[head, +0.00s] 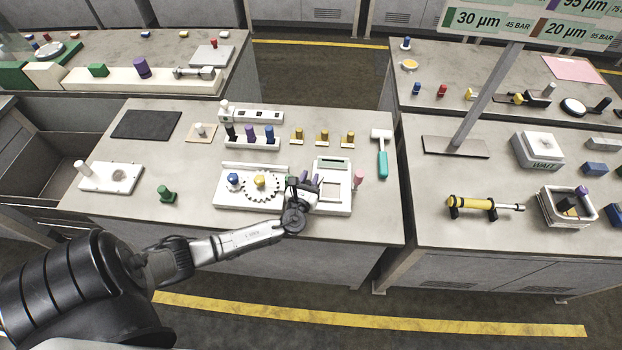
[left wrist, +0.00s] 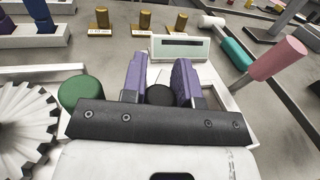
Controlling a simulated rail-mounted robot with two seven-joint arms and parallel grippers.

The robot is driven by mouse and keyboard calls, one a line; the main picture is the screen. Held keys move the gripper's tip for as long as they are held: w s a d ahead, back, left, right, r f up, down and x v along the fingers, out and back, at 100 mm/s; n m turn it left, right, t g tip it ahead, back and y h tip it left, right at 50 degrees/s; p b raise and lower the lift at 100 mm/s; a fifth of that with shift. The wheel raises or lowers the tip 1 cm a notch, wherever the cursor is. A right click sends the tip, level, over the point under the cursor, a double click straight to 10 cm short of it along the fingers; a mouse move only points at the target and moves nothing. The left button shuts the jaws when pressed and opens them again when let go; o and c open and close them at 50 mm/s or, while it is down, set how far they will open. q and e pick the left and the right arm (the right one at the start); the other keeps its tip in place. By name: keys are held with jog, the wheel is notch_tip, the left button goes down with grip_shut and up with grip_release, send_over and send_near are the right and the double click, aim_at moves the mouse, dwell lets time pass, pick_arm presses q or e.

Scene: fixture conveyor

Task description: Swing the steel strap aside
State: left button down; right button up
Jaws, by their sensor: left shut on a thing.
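My left gripper (head: 308,180) is at the fixture on the middle table, between the toothed wheel and the white square frame (head: 347,197). In the left wrist view its two purple fingertips (left wrist: 160,82) are closed on a round black knob (left wrist: 160,95). A green knob (left wrist: 80,92) stands just left of the fingers. The toothed wheel (head: 248,191) has a yellow knob on it and a blue knob beside it. A narrow pale bar (left wrist: 42,73) runs behind the wheel; I cannot tell whether it is the steel strap. What lies under the gripper is hidden. My right gripper is not in view.
A pink handle (head: 358,177) stands right of the frame. A teal-handled hammer (head: 382,160) lies further right. Behind are a rack of coloured pegs (head: 251,142) and several brass pieces (head: 322,137).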

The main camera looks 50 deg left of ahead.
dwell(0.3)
pick_arm(q)
jog(key=c, duration=0.9)
grip_release()
jog(key=shift+o, duration=0.2)
jog(key=v, duration=1.2)
jog(key=shift+s, duration=0.15)
jog(key=shift+s+d, duration=0.45)
jog(key=shift+s, duration=0.15)
jog(key=shift+c, duration=0.4)
